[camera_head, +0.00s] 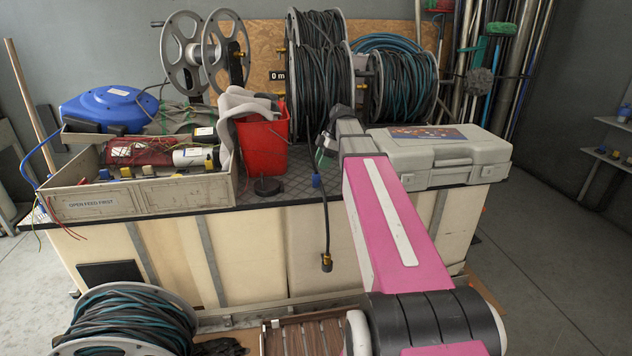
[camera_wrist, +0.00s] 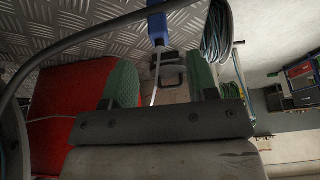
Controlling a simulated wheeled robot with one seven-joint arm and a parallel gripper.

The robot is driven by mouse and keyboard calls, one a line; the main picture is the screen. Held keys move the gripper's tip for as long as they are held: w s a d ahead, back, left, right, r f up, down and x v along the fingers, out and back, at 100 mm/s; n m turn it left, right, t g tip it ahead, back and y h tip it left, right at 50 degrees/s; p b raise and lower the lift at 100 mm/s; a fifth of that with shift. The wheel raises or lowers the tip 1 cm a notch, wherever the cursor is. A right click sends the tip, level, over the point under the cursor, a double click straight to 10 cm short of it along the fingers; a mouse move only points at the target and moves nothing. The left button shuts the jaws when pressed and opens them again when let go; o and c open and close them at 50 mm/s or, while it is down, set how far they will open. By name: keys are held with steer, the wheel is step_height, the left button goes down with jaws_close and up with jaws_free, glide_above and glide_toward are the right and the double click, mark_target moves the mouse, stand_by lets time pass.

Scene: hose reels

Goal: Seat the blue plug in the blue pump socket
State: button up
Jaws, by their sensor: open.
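A small blue piece (camera_head: 316,180), which looks like the blue plug, shows low beside my gripper at the bench's front edge. In the wrist view a blue block (camera_wrist: 157,27) sits ahead of the finger gap, and a thin pale rod or wire runs from it toward the gripper. It is apart from the fingers. My gripper (camera_wrist: 161,78) has its two green fingers spread with nothing gripped; in the head view it (camera_head: 324,153) is partly hidden by my arm. I cannot make out the blue pump socket for certain.
A red bucket (camera_head: 262,140) stands left of my gripper. A grey case (camera_head: 440,158) lies to the right. A dark hose (camera_head: 326,225) with a brass end hangs over the bench front. A dark cable (camera_wrist: 90,35) crosses the wrist view. Hose reels (camera_head: 322,80) stand behind.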

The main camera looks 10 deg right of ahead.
mark_target(317, 173)
steer(key=shift+x, duration=3.45)
steer(key=shift+d, duration=0.15)
jaws_close()
